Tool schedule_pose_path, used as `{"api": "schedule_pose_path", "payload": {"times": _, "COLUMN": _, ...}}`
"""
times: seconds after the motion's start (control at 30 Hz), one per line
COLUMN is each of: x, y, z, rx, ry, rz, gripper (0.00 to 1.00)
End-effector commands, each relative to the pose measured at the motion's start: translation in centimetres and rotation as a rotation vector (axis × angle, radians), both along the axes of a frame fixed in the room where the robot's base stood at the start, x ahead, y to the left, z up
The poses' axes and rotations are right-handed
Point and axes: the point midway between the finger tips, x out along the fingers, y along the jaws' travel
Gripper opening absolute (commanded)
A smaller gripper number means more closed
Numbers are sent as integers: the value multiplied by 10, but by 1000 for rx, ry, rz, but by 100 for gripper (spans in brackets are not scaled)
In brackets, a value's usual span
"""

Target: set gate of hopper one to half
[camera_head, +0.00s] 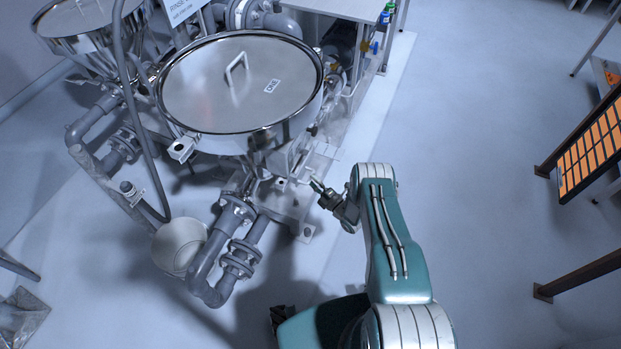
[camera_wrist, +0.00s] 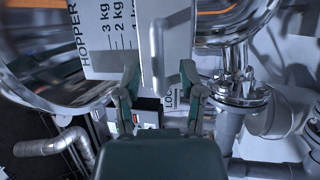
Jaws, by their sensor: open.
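Hopper one (camera_head: 205,105) is a round steel vessel with a handled lid labelled "ONE" in the head view. My gripper (camera_head: 316,184) is at its lower right, beside the outlet. In the wrist view my gripper (camera_wrist: 160,82) is open and empty, its two green fingers apart. A pale metal plate (camera_wrist: 181,40) with an upright bar handle (camera_wrist: 157,55) lies ahead, the handle in line with the gap between the fingers. I cannot tell whether they touch it. A white scale plate (camera_wrist: 100,40) reading "HOPPER", "3 kg", "2 kg" is beside it. The gate's setting is unclear.
Grey flanged pipes (camera_head: 225,245) and a white bucket (camera_head: 180,246) stand below the hopper. A second steel hopper (camera_head: 85,35) is at upper left. A flanged pipe (camera_wrist: 238,95) is close right of my fingers. Open floor (camera_head: 470,150) lies to the right.

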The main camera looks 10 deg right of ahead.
Motion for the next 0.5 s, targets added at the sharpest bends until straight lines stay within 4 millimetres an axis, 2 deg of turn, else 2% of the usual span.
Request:
{"api": "schedule_pose_path", "payload": {"times": 0.17, "x": 13, "y": 8, "z": 3, "rx": 0, "ry": 0, "rz": 0, "gripper": 51}}
{"api": "schedule_pose_path", "payload": {"times": 0.43, "x": 15, "y": 9, "z": 3, "rx": 0, "ry": 2, "rz": -1, "gripper": 51}}
{"api": "schedule_pose_path", "payload": {"times": 0.47, "x": 15, "y": 9, "z": 3, "rx": 0, "ry": 2, "rz": -1, "gripper": 47}}
{"api": "schedule_pose_path", "payload": {"times": 0.5, "x": 15, "y": 9, "z": 3, "rx": 0, "ry": 2, "rz": -1, "gripper": 29}}
